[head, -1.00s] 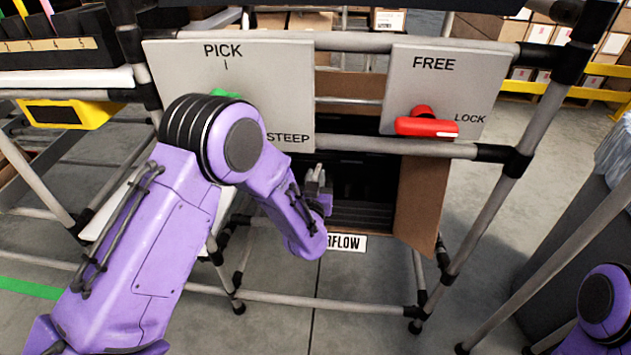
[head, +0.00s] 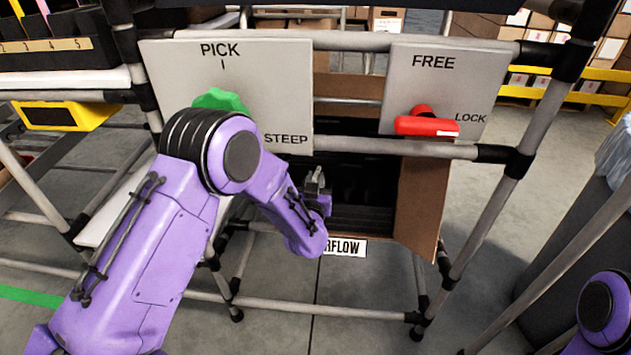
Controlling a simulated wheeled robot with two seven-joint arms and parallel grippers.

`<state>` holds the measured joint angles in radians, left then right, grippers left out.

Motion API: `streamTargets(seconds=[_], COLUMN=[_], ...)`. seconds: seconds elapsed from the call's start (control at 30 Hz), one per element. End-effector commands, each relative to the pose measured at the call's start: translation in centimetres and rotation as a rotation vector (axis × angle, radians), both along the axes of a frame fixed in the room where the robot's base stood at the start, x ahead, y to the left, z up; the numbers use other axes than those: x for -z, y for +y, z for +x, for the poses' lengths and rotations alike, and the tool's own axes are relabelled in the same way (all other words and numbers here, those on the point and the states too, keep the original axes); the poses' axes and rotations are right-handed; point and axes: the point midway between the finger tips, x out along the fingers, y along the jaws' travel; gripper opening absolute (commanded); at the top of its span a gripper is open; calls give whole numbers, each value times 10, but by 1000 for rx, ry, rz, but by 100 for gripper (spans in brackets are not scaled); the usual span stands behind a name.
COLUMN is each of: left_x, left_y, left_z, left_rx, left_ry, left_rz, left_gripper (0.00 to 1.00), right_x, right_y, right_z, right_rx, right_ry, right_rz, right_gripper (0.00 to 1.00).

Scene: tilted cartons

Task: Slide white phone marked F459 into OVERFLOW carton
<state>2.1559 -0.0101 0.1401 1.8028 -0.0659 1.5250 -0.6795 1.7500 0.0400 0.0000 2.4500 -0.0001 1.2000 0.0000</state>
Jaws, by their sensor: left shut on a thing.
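The OVERFLOW carton (head: 418,205) is a brown carton in the frame, with its flap open at the right. Its inside is dark, with black slots. Its label (head: 345,247) is partly covered by my left arm, so only the last letters show. My left gripper (head: 318,183) is at the left part of the carton's opening, largely hidden by its own wrist. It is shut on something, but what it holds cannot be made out. The white phone marked F459 cannot be made out. Only a purple part of my right arm shows at the lower right; its gripper is out of view.
A PICK/STEEP panel (head: 285,80) with a green knob (head: 221,100) stands above left. A FREE/LOCK panel (head: 440,85) has a red handle (head: 427,125) pointing toward LOCK. A grey frame rail (head: 420,148) crosses above the carton's opening. A grey bin (head: 580,220) stands at the right.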

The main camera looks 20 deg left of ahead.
Motion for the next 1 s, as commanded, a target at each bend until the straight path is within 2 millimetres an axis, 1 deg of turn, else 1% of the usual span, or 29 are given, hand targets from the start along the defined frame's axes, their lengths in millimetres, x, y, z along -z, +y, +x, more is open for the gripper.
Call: streamTargets(seconds=[0.47,1.0], left_x=[0,3], left_y=[0,2], left_z=[1,6], left_rx=[0,0], left_ry=[-1,-1], left_rz=[0,0], left_gripper=[0,0], right_x=[0,3], right_y=[0,0], right_z=[0,0], right_rx=[0,0], right_ry=[0,0], right_rz=[0,0], right_gripper=[43,43])
